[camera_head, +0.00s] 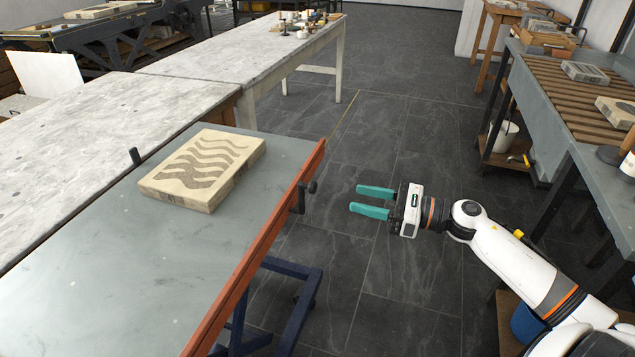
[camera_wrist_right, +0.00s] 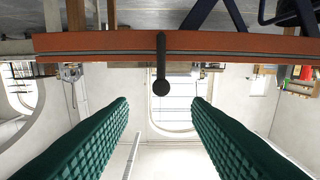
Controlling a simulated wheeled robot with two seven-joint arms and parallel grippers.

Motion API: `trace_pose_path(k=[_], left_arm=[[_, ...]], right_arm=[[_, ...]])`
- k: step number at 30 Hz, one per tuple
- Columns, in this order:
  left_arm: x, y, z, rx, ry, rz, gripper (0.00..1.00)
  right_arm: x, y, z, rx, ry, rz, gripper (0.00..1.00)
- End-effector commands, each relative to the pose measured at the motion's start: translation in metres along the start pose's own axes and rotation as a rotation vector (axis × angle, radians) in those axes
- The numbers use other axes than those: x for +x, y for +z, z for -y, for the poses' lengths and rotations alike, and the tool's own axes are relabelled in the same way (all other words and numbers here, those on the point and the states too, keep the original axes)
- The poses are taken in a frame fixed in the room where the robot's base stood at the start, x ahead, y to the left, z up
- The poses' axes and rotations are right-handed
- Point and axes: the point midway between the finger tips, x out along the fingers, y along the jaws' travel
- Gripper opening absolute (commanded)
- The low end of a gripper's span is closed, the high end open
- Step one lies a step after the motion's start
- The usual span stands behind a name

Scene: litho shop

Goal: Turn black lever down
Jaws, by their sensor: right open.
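The black lever (camera_head: 302,199) sits on the outer side of the red edge rail (camera_head: 268,232) of the grey-topped table; its round knob points up and outward. In the right wrist view the lever (camera_wrist_right: 161,63) appears against the rail (camera_wrist_right: 100,43), its knob lying between my two finger lines and beyond the tips. My right gripper (camera_head: 356,198) is open and empty, its teal fingers pointing left toward the lever across a gap of floor. The right wrist view shows the same fingers (camera_wrist_right: 160,103) spread wide. My left gripper is not in view.
A pale stone slab (camera_head: 205,165) with dark wavy bands lies on the grey tabletop (camera_head: 110,255). A second short black post (camera_head: 135,157) stands at its far edge. Blue legs (camera_head: 300,295) stand below the rail. A slatted bench (camera_head: 575,95) stands right; floor between is clear.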

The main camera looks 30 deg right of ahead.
Motion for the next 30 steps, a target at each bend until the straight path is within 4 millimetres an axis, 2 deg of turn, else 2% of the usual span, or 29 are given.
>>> trace_pose_path(k=[8, 12, 18, 24, 30], left_arm=[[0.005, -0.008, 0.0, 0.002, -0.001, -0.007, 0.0], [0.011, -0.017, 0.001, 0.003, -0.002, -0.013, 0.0], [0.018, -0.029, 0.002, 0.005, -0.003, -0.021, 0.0], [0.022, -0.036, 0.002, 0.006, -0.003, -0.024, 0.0], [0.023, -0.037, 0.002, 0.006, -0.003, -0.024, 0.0]], right_arm=[[0.044, -0.003, -0.001, 0.003, 0.002, -0.005, 0.44], [0.071, -0.003, -0.002, 0.005, 0.003, -0.006, 0.44], [0.101, -0.002, -0.002, 0.007, 0.005, -0.004, 0.44], [0.114, 0.0, -0.001, 0.008, 0.005, -0.002, 0.44], [0.116, 0.0, -0.001, 0.008, 0.004, -0.001, 0.44]])
